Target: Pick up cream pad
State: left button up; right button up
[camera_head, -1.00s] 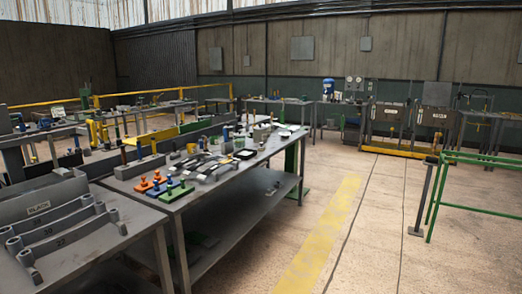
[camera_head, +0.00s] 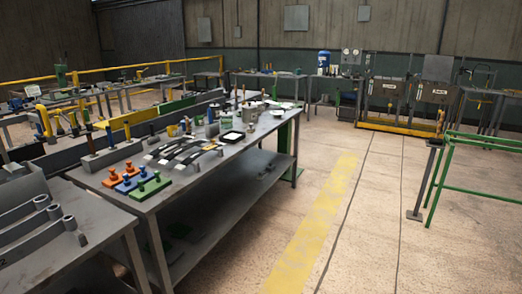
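A pale, cream-white pad with a dark border (camera_head: 232,136) lies on the long grey workbench (camera_head: 150,200), right of the curved metal strips. It looks flat, but it is small in view and I cannot be certain that it is the cream pad. Another pale flat item (camera_head: 287,106) lies near the bench's far end; its kind is too small to tell. Neither of my grippers is in view.
Orange (camera_head: 112,178), blue (camera_head: 128,182) and green (camera_head: 150,186) pegged blocks sit at the bench's near end. Curved metal strips (camera_head: 180,152) lie behind them. Open floor (camera_head: 300,200) lies to the right, with a green rail (camera_head: 440,185) beyond.

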aim_at(251, 129)
jog(key=i+z, duration=0.15)
jog(key=i, duration=1.95)
